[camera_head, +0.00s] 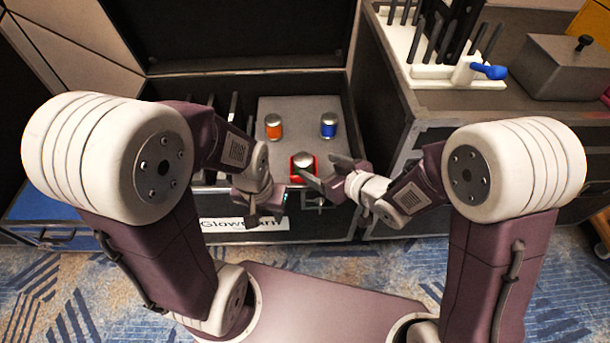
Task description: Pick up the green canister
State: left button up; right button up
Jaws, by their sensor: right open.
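No green canister can be made out. Three canisters with silver tops show in the open case: an orange one (274,130) at the left, a blue one (328,130) at the right and a red one (294,176) nearer the front. My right gripper (322,172) is open beside the red canister, with one finger over its lower right side; whether they touch I cannot tell. My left gripper (264,212) hangs at the front edge of the case, left of the red canister, and its jaw opening is unclear. It may hide part of the case.
The black case (245,84) has a raised lid behind and dark upright dividers at the left. A cabinet at the right carries a white tool rack (430,75), a blue-ended item (489,71) and a grey lidded box (565,68). Grey foam between the canisters is bare.

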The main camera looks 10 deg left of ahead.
aim_at(305, 160)
jog(key=b+x, duration=0.2)
jog(key=x, duration=0.1)
jog(key=shift+w+a+f, duration=0.2)
jog(key=shift+w+a, duration=0.1)
jog(key=b+x, duration=0.4)
jog(key=shift+w+a+f, duration=0.1)
jog(key=shift+a+f, duration=0.15)
jog(key=shift+f, duration=0.05)
jog(key=shift+w+a, duration=0.15)
jog(key=shift+r, duration=0.1)
jog(key=c, duration=1.6)
notch_tip(305, 160, up, 28)
jog(key=p, duration=2)
jog(key=shift+p, duration=0.3)
